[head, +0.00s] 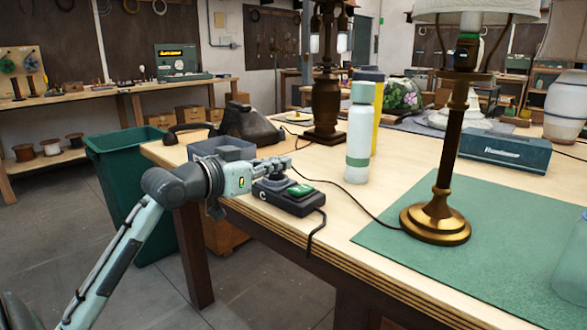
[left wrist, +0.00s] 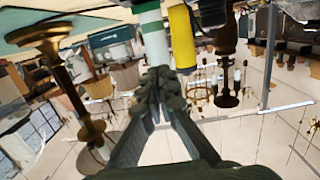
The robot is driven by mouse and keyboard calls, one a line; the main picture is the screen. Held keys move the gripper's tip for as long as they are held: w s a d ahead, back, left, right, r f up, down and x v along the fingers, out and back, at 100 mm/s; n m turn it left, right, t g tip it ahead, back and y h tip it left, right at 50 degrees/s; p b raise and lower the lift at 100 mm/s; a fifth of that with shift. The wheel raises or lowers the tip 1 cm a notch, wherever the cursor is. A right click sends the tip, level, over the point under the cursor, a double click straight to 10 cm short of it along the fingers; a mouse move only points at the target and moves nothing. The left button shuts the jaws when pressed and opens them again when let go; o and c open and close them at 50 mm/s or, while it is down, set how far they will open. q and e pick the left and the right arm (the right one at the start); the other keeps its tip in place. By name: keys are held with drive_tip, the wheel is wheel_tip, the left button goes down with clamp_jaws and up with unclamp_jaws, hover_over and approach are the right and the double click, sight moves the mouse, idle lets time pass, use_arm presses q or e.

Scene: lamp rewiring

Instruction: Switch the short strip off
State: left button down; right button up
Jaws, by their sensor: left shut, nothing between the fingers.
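The short strip (head: 283,200) is a small black box near the left front edge of the wooden table. A green rocker switch (head: 300,190) sits on its top; I cannot tell for certain which way it is tipped. A dark cord hangs from its right end over the table edge. My left gripper (head: 284,163) is shut and empty, reaching in from the left just above the strip's far side. I cannot tell whether it touches the strip. In the left wrist view its fingertips (left wrist: 157,76) are together, and the strip does not show clearly. My right gripper is not in view.
A brass lamp (head: 437,215) stands on a green mat (head: 505,245) to the right. A white-green bottle (head: 359,135) and a yellow cylinder (head: 378,105) stand behind. A grey open box (head: 222,148) is left of the gripper; a green bin (head: 120,150) stands on the floor.

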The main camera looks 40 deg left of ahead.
use_arm(q)
drive_tip(key=shift+s+r, duration=0.3)
drive_tip(key=shift+s, duration=0.5)
drive_tip(key=shift+s+r, duration=0.3)
drive_tip(key=shift+s, duration=0.5)
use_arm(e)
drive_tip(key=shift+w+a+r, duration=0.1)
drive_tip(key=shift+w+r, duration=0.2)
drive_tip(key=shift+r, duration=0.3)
use_arm(q)
drive_tip(key=shift+a+f, duration=0.1)
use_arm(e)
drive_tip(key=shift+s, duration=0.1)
